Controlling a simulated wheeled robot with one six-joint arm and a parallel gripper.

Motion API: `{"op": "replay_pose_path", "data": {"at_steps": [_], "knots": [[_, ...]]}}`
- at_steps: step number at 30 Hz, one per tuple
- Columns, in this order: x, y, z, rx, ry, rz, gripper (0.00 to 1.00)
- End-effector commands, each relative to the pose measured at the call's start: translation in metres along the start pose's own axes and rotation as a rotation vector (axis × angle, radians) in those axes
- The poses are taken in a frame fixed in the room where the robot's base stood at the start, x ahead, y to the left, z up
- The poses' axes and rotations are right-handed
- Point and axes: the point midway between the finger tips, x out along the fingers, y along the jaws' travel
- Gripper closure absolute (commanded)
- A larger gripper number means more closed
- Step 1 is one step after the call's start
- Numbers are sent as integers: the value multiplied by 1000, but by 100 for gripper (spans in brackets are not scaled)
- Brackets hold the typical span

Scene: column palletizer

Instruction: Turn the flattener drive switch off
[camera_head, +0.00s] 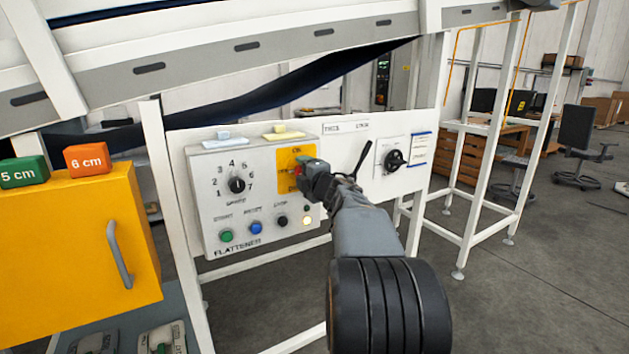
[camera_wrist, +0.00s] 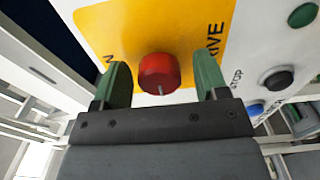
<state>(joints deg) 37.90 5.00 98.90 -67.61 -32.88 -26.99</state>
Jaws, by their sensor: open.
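The flattener drive switch is a red knob (camera_wrist: 159,73) on a yellow plate (camera_wrist: 110,25), seen in the wrist view. A small pale line shows on the knob's lower front edge. My gripper (camera_wrist: 160,84) is open, with one green-padded finger on each side of the knob and visible gaps between them and it. In the head view my gripper (camera_head: 303,168) is in front of the yellow plate (camera_head: 286,158) on the flattener panel (camera_head: 208,180) and hides most of the knob. Lettering on the plate is partly covered.
A black rotary switch (camera_head: 394,160) is at right. A yellow cabinet (camera_head: 70,245) stands at left.

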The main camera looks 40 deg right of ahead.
Motion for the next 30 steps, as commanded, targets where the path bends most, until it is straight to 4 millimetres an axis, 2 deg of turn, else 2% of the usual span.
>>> {"op": "replay_pose_path", "data": {"at_steps": [12, 18, 24, 30], "knots": [[-81, 1, 0, -2, -4, 2, 33], [-112, 1, 0, -1, -3, 2, 33], [-127, 1, 0, -2, -1, 1, 33], [-131, 0, -1, -1, 0, 1, 33]]}}
